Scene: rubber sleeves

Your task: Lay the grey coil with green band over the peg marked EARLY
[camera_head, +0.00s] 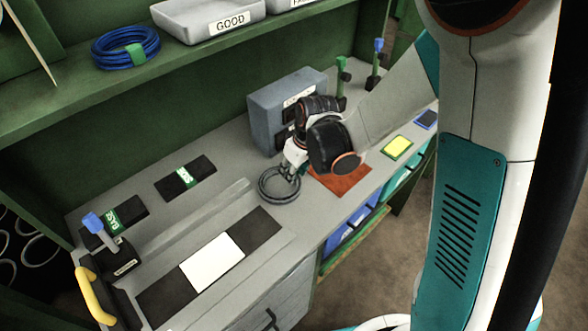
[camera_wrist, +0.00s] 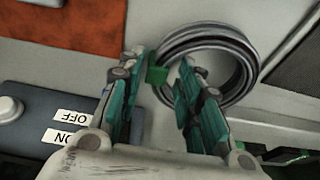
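The grey coil with green band (camera_head: 266,197) lies on the grey bench top, below my gripper (camera_head: 291,173). In the wrist view the coil (camera_wrist: 249,62) is a ring of several turns, and its green band (camera_wrist: 157,75) shows between my fingers. My gripper (camera_wrist: 165,88) is open, its fingers on either side of the band; the left finger is close to the band, and contact is unclear. A green-topped peg (camera_head: 341,75) and a blue-topped peg (camera_head: 377,60) stand at the back right. Another blue-topped peg (camera_head: 100,226) stands front left with a small label. I cannot read EARLY on any peg.
A grey box (camera_head: 270,115) with switches stands behind my gripper; its OFF and ON labels (camera_wrist: 71,115) show in the wrist view. An orange mat (camera_head: 345,180) lies to the right. A blue coil (camera_head: 105,50) and a GOOD tray (camera_head: 185,22) are on the shelf. A yellow handle (camera_head: 92,298) is front left.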

